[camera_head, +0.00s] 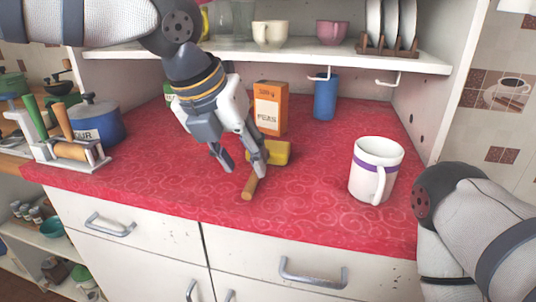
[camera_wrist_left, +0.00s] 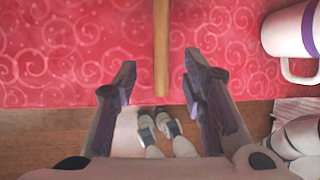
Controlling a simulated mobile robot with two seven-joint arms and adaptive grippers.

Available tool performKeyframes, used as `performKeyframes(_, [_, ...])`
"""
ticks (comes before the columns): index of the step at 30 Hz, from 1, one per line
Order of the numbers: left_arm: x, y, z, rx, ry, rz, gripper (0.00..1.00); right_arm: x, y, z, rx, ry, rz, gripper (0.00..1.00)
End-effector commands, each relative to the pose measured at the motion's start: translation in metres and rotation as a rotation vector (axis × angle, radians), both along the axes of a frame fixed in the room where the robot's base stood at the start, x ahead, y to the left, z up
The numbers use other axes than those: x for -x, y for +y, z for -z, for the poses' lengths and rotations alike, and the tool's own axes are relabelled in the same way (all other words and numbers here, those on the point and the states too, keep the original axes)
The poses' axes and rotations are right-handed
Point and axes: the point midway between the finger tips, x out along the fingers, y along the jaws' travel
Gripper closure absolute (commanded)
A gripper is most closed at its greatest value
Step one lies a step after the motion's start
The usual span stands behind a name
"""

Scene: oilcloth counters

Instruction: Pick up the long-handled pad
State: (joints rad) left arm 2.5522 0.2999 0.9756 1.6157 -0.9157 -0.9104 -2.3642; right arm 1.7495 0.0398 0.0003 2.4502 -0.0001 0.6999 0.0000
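The long-handled pad lies on the red counter; its yellow head (camera_head: 278,152) is partly behind my left gripper, and its wooden handle (camera_head: 250,187) points toward the front edge. My left gripper (camera_head: 244,170) points down over the pad and is open. In the left wrist view the handle (camera_wrist_left: 161,45) runs between the two spread fingers (camera_wrist_left: 159,64), touching neither as far as I can see. How high the fingertips are above the counter is hard to tell. My right arm shows at the lower right, but its gripper is out of view.
An orange peas box (camera_head: 270,108) stands just behind the pad. A white mug with a purple band (camera_head: 377,169) stands to the right, a blue cup (camera_head: 325,97) behind. A blue pot (camera_head: 96,122) and a utensil rack (camera_head: 62,152) are left. A shelf (camera_head: 300,58) overhangs the back.

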Motion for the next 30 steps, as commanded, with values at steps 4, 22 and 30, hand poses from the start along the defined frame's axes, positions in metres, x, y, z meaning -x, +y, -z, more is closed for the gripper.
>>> performKeyframes(4, [-0.003,-0.008,0.026,-0.002,0.0,0.002,0.62,-0.004,0.0,-0.003,0.001,-0.015,0.0,0.6])
performKeyframes(22, [-0.011,-0.014,0.045,0.001,-0.002,-0.001,1.0,-0.003,0.0,-0.002,0.0,-0.01,0.0,0.6])
performKeyframes(30, [-0.011,-0.014,0.044,0.001,-0.002,-0.001,1.0,-0.003,0.0,-0.002,0.0,-0.009,0.0,0.6])
